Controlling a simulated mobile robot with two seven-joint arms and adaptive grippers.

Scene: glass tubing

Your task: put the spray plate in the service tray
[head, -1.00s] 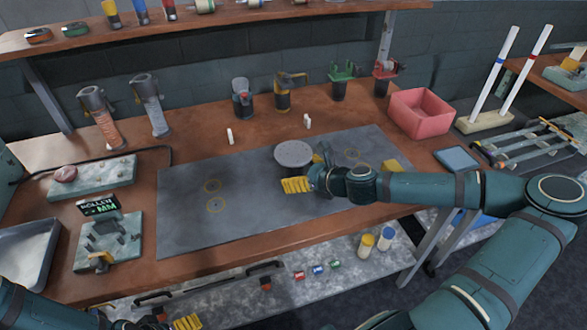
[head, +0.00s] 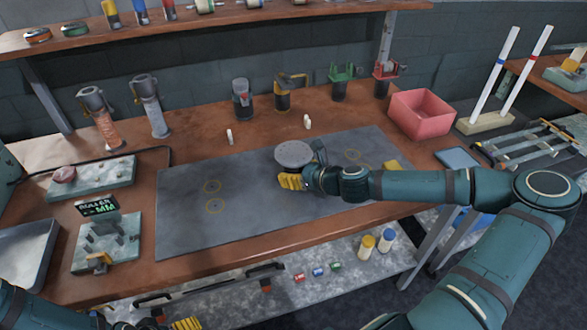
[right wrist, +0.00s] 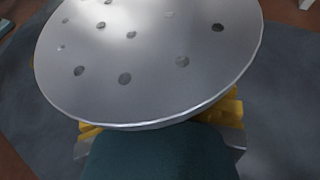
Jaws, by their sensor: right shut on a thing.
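The spray plate (head: 293,154) is a round grey disc with several holes, over the dark mat on the bench. It also fills the upper part of the right wrist view (right wrist: 150,50). My right gripper (head: 290,181) has yellow fingers and is shut on the plate at its near edge. The plate hides most of the fingers in the wrist view, and I cannot tell whether it is clear of the mat. The grey tray (head: 14,284) at the far left, likely the service tray, looks empty. My left gripper (head: 186,324) shows only partly at the bottom edge, away from both.
The dark mat (head: 230,225) is mostly bare between plate and tray. A fixture plate with pegs (head: 125,255) and a small display (head: 98,207) stand beside the tray. A pink bin (head: 421,115) is at right; torches and holders line the back.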

